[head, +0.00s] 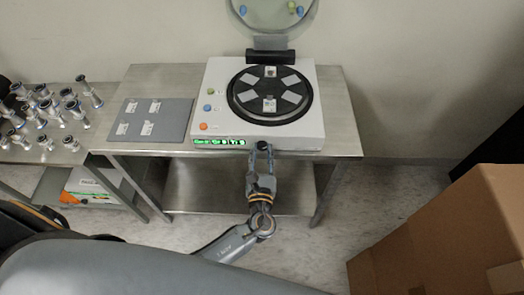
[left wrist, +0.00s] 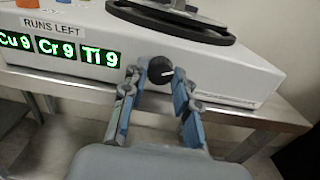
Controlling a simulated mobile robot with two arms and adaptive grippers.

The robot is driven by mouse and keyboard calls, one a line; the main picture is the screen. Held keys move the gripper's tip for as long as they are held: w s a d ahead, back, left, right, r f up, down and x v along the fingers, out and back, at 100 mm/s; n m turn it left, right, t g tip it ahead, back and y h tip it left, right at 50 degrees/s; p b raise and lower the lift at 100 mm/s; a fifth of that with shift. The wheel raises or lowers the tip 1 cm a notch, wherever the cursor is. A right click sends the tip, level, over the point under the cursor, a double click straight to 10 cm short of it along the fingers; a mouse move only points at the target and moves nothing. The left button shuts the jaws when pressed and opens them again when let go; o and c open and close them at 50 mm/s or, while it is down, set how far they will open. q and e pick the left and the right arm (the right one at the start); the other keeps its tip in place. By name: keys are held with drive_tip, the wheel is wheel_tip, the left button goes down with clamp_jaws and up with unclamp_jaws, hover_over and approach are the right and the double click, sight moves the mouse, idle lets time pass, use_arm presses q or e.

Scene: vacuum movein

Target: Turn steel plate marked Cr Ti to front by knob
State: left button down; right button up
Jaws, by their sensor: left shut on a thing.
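The white coating machine (head: 216,98) stands on the steel table with its lid raised. Its black round turntable (head: 270,93) carries several steel plates, one at the front (head: 269,104); their marks are too small to read. The black knob (left wrist: 160,70) is on the machine's front face, its white pointer line facing right in the left wrist view. My left gripper (head: 262,149) comes from below and is shut on the knob, one finger on each side. It also shows in the left wrist view (left wrist: 155,82). My right gripper is out of view.
A green display (left wrist: 58,49) reads Cu 9, Cr 9, Ti 9 under RUNS LEFT. A grey mat (head: 150,105) with several small plates lies left of the machine. Metal fittings (head: 72,105) stand on the far-left table. A cardboard box (head: 440,235) is at the lower right.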

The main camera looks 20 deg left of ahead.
use_arm(q)
drive_tip(key=shift+s+f, duration=0.1)
drive_tip(key=shift+f, duration=0.05)
drive_tip(key=c, duration=1)
unclamp_jaws()
drive_tip(key=v, duration=1.2)
